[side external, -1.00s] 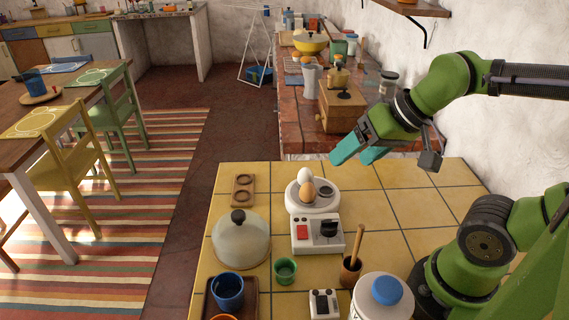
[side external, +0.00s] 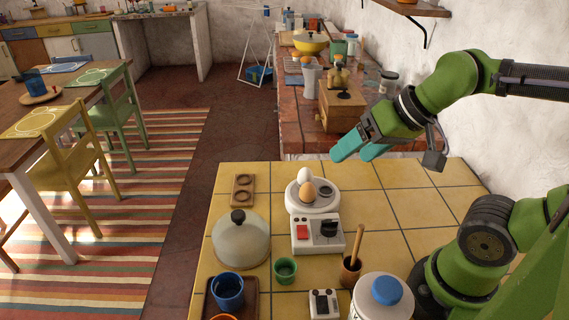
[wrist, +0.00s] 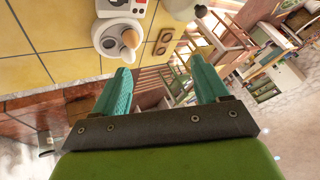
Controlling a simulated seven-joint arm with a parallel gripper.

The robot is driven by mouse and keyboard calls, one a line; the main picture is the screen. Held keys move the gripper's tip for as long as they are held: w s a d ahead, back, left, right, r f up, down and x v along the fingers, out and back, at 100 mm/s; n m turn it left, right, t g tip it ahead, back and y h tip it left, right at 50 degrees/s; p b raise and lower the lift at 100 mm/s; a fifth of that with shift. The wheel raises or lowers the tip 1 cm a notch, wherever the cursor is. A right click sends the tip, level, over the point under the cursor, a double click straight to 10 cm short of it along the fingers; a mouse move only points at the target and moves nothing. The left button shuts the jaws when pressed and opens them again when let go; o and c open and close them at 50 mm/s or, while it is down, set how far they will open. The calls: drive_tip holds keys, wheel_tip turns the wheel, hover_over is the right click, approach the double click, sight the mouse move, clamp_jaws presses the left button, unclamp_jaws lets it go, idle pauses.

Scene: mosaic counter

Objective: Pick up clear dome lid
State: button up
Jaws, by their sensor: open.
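The clear dome lid (side external: 240,243) is a see-through, greyish dome with a dark round knob on top. It rests on the yellow tiled counter at the left in the side view. In the wrist view part of it (wrist: 182,8) shows at the top edge, cut off by the frame. My gripper (side external: 356,152) has teal fingers and is in the air above the far side of the counter, well away from the lid, up and to its right. In the wrist view its two fingers (wrist: 163,82) are apart with nothing between them.
A white egg cooker (side external: 316,236) with a white and a brown egg stands right of the lid. A wooden holder (side external: 243,190), a green cup (side external: 285,270), a blue cup on a tray (side external: 228,291) and a mortar with pestle (side external: 350,270) are nearby. The counter's far right is clear.

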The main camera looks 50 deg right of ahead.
drive_tip(key=o, duration=0.5)
drive_tip(key=m+g+h, duration=0.2)
drive_tip(key=m+g, duration=0.5)
drive_tip(key=m, duration=0.1)
hover_over(238, 214)
drive_tip(key=f, duration=1.1)
drive_tip(key=shift+s+a+f, duration=0.15)
drive_tip(key=shift+s+a, duration=0.05)
drive_tip(key=shift+s, duration=0.1)
drive_tip(key=shift+w+d+f, duration=0.1)
drive_tip(key=shift+w+f, duration=0.1)
drive_tip(key=shift+f, duration=1.3)
drive_tip(key=shift+w+d+f, duration=0.1)
drive_tip(key=shift+w+f, duration=0.05)
drive_tip(key=shift+f, duration=1.3)
